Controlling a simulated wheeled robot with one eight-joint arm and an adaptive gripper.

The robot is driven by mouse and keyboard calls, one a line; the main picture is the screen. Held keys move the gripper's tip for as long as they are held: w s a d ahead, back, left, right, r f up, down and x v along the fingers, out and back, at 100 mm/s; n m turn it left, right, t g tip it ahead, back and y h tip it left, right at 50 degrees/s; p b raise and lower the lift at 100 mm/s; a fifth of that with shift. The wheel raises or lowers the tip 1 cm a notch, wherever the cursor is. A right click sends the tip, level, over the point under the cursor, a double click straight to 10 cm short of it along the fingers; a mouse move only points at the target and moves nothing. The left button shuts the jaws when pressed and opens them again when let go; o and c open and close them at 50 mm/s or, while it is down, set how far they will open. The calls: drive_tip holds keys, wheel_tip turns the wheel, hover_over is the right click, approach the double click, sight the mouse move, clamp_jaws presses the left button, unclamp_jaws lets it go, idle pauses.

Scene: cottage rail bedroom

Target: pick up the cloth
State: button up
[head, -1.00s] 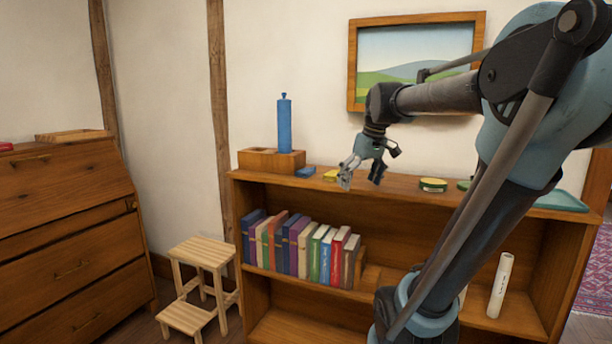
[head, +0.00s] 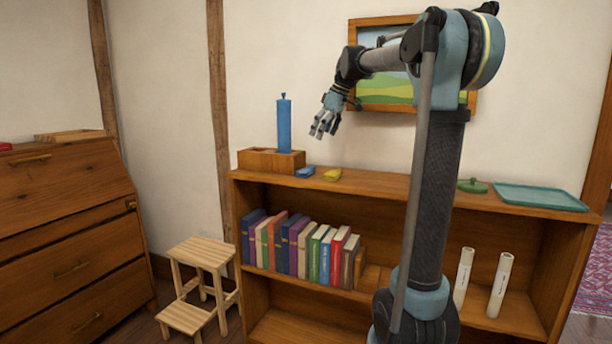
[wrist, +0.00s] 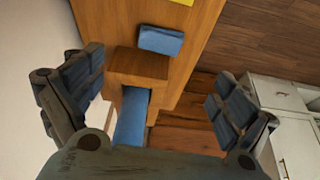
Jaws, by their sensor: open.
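Two small flat pieces that look like folded cloths lie on the bookcase top, a blue one (head: 306,171) and a yellow one (head: 332,174). I cannot tell which one the task means. In the wrist view the blue piece (wrist: 162,40) lies beyond the wooden box, and a corner of the yellow piece (wrist: 185,2) shows at the top edge. My gripper (head: 324,124) is open and empty, in the air above the two pieces. In the wrist view its fingers (wrist: 160,68) are spread wide, with the blue piece ahead between them and apart from both.
A tall blue cylinder (head: 284,124) stands in a wooden box (head: 256,160) left of the blue piece. Farther right on the bookcase (head: 380,187) are a green lid-like object (head: 472,186) and a teal tray (head: 540,197). A picture (head: 385,92) hangs behind my arm.

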sight(309, 168)
drive_tip(key=x, duration=1.4)
drive_tip(key=shift+a+f, duration=0.1)
drive_tip(key=shift+f, duration=0.3)
drive_tip(key=c, duration=1)
